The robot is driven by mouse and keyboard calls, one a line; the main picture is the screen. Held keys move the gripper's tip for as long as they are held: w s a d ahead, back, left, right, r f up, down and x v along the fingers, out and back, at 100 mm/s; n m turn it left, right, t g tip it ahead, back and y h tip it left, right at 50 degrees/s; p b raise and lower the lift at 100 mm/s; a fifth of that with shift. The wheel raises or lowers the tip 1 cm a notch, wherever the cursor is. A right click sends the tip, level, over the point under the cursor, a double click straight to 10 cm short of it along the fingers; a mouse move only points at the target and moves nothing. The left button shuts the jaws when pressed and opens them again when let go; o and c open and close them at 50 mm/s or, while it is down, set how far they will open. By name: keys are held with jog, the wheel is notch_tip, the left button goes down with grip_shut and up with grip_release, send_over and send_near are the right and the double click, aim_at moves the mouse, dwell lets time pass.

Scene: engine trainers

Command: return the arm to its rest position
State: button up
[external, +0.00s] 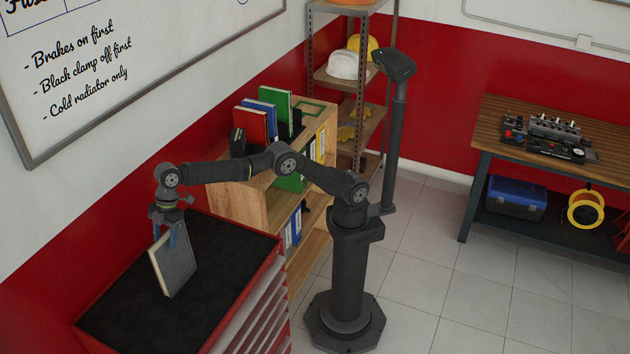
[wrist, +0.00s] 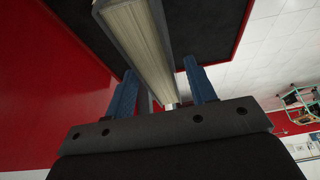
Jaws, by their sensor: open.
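My gripper (external: 171,232) points down over the black-topped red tool cabinet at the left of the external view. A grey book (external: 174,262) stands upright on the cabinet top, slightly tilted in the picture, right under and between my fingers. In the wrist view, the blue fingers of my gripper (wrist: 160,88) are apart, with the book's pale page edge (wrist: 138,40) between them. A gap shows beside the book at the right finger. My arm reaches from its column out to the left.
The tool cabinet's top (external: 225,245) is otherwise bare. A wooden bookshelf (external: 245,205) with binders and books stands behind my arm. A metal rack (external: 345,85) with helmets is at the back. A workbench (external: 540,140) stands at the right. The floor right of my base is clear.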

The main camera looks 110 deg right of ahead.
jog(key=s+d+r, duration=0.4)
jog(key=d+r, duration=0.4)
jog(key=d, duration=0.4)
jog(key=s+d+r+m+h, duration=0.1)
jog(key=s+d+m, duration=0.3)
jog(key=s, duration=0.4)
jog(key=s+d+r+m+t+h, duration=0.1)
jog(key=s+d+r+m+h, duration=0.1)
jog(key=s, duration=0.5)
jog(key=shift+s+d+r+m, duration=0.4)
jog(key=shift+d+r+m, duration=0.15)
jog(key=shift+d+m, duration=0.85)
jog(key=shift+d, duration=0.15)
jog(key=w+a+f+n+y, duration=0.2)
jog(key=w+a+n, duration=0.4)
jog(key=w, duration=0.6)
jog(key=shift+w+a+g, duration=0.3)
jog(key=shift+w+a, duration=0.05)
jog(key=shift+s, duration=0.1)
